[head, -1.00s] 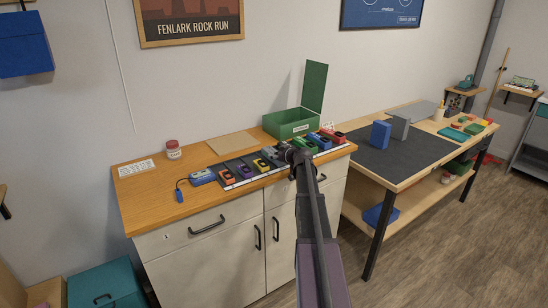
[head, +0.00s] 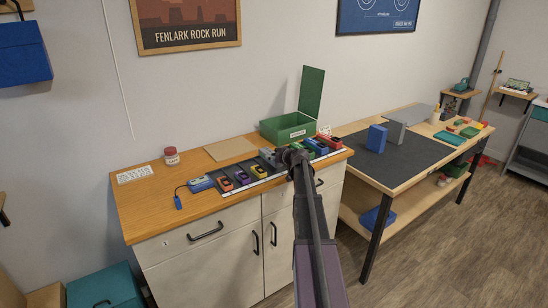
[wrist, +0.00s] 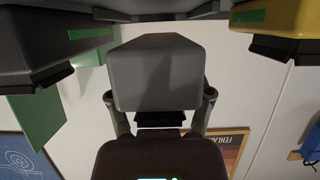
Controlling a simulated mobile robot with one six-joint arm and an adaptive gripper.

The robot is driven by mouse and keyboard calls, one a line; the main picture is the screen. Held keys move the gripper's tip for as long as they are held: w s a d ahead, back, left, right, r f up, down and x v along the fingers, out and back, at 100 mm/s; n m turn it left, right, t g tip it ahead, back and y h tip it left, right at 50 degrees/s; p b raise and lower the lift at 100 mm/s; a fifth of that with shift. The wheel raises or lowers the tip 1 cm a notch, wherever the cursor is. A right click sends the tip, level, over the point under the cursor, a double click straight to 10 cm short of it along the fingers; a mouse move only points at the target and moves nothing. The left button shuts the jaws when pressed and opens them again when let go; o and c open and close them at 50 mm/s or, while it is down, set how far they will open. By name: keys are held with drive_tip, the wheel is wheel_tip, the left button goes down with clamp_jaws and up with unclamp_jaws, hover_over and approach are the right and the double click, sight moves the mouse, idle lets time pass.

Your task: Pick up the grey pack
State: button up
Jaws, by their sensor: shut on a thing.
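The grey pack (wrist: 155,75) fills the middle of the wrist view, a plain grey block. My gripper (wrist: 159,100) is shut on it, with a finger at each side. In the head view the grey pack (head: 267,155) shows beside my gripper (head: 280,156), partly hidden by it, in the row of coloured packs. I cannot tell how far it is clear of the tray. A yellow pack (wrist: 275,18) and a dark pack with a green label (wrist: 50,45) lie either side of it in the wrist view.
The row of packs sits on a dark tray (head: 224,191) on the wooden cabinet top (head: 150,210). An open green box (head: 288,129) stands just behind. A blue device (head: 200,184) lies left of the row. A workbench with a dark mat (head: 400,158) stands at right.

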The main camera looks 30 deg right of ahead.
drive_tip(key=shift+r+p, duration=3.4)
drive_tip(key=shift+r, duration=0.35)
drive_tip(key=shift+s, duration=0.15)
